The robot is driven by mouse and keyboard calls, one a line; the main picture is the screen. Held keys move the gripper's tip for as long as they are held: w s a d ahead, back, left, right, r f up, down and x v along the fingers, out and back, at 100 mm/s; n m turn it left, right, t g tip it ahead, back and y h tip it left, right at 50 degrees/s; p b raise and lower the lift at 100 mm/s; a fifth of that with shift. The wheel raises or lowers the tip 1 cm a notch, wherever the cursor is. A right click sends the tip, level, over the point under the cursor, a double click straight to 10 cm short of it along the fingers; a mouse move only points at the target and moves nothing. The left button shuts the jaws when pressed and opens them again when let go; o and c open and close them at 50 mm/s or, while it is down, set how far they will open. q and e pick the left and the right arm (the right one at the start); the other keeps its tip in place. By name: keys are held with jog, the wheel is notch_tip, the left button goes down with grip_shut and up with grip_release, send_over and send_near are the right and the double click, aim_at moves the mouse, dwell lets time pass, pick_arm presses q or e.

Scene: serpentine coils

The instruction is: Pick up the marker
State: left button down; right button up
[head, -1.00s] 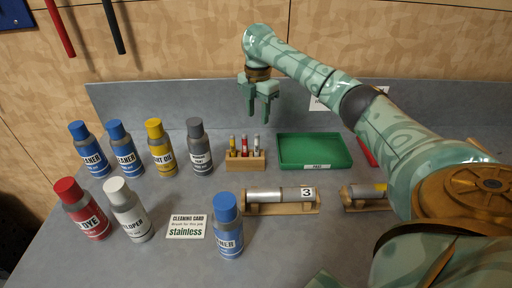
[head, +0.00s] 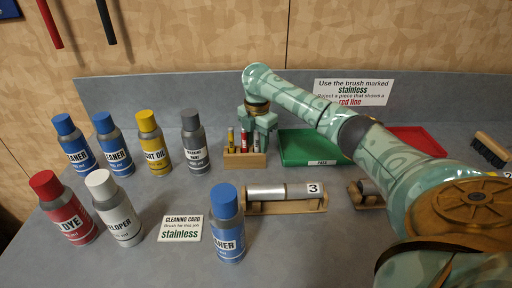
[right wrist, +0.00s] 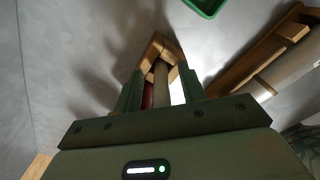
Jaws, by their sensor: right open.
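A small wooden holder (head: 245,161) on the grey bench carries upright markers: a yellow one (head: 230,141), a red one (head: 244,142) and a pale silver one (head: 256,144). My right gripper (head: 261,143) is open and pointing down at the holder, by the silver marker. In the right wrist view the open fingers (right wrist: 160,95) have the pale marker (right wrist: 161,82) between them, with the red marker (right wrist: 147,96) close to the left finger. Whether a finger touches a marker cannot be told. My left gripper is not in view.
A green tray (head: 300,157) stands right of the holder, partly behind my arm. A metal cylinder labelled 3 (head: 266,192) lies on a wooden cradle in front. Several bottles stand to the left, with a blue-capped one (head: 227,235) in front. A cleaning card (head: 180,229) lies nearby.

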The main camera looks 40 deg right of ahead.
jog(key=shift+r, duration=0.1)
grip_shut()
